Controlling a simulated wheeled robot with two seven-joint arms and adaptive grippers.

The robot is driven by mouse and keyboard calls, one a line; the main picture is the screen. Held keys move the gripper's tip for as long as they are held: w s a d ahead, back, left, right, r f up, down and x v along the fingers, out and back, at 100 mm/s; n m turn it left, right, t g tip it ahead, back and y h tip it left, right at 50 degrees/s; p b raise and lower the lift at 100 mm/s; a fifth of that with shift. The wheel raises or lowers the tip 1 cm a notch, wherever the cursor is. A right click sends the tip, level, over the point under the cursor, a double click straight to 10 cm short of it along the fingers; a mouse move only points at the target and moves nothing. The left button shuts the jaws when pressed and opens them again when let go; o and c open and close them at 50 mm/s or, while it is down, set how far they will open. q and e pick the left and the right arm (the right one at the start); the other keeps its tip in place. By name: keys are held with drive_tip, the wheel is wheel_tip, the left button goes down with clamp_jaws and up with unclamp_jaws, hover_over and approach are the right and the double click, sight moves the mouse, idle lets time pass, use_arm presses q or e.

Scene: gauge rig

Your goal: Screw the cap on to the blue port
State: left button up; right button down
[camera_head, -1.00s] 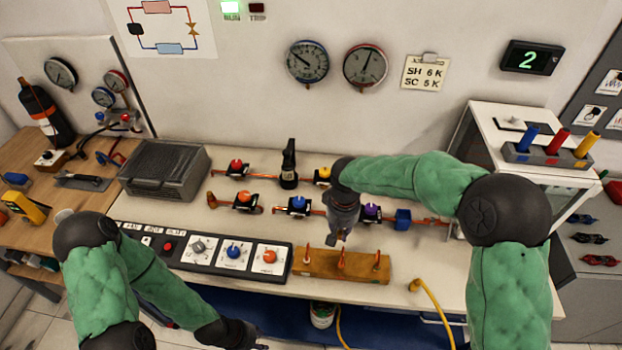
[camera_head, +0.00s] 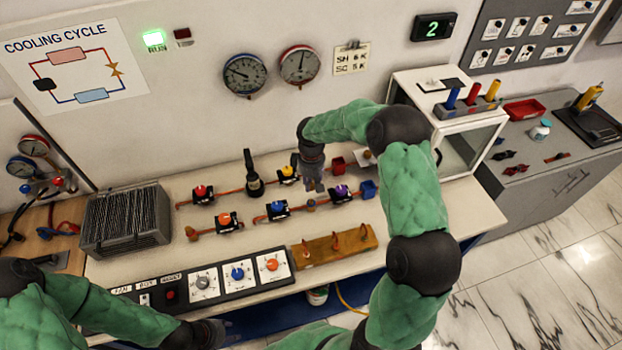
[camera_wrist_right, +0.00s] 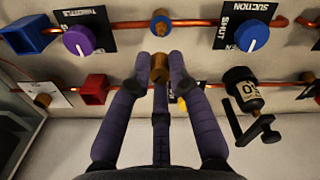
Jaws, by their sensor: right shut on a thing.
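My right gripper (camera_wrist_right: 160,66) is shut on a small brass-coloured cap (camera_wrist_right: 159,72), seen between its fingertips in the right wrist view. The blue port (camera_wrist_right: 160,22), a blue ring with a brass centre, sits on the copper pipe just above the cap in that view. A gap shows between cap and port there. In the head view the right gripper (camera_head: 312,186) hangs just behind the port (camera_head: 311,206), between the blue and purple valves. My left gripper (camera_head: 212,332) is low at the bench's front edge; its fingers are too small to read.
A blue suction valve (camera_wrist_right: 252,36) and a purple valve (camera_wrist_right: 78,40) flank the port. Behind are a red block (camera_wrist_right: 94,88) and a black-handled fitting (camera_wrist_right: 243,92). A wooden block (camera_head: 335,248) with copper stubs and a control panel (camera_head: 205,283) stand in front.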

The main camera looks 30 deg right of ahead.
drive_tip(key=shift+f, duration=0.15)
drive_tip(key=shift+f+b, duration=0.4)
drive_tip(key=shift+b, duration=0.05)
drive_tip(key=shift+f+b, duration=1.4)
drive_tip(key=shift+f, duration=0.7)
drive_tip(key=shift+f, duration=0.25)
drive_tip(key=shift+f+b, duration=0.3)
drive_tip(key=shift+b, duration=0.15)
drive_tip(key=shift+f+b, duration=0.5)
drive_tip(key=shift+f, duration=0.25)
idle(0.3)
idle(0.4)
drive_tip(key=m+b, duration=0.2)
drive_tip(key=m, duration=0.1)
drive_tip(key=shift+m, duration=1.1)
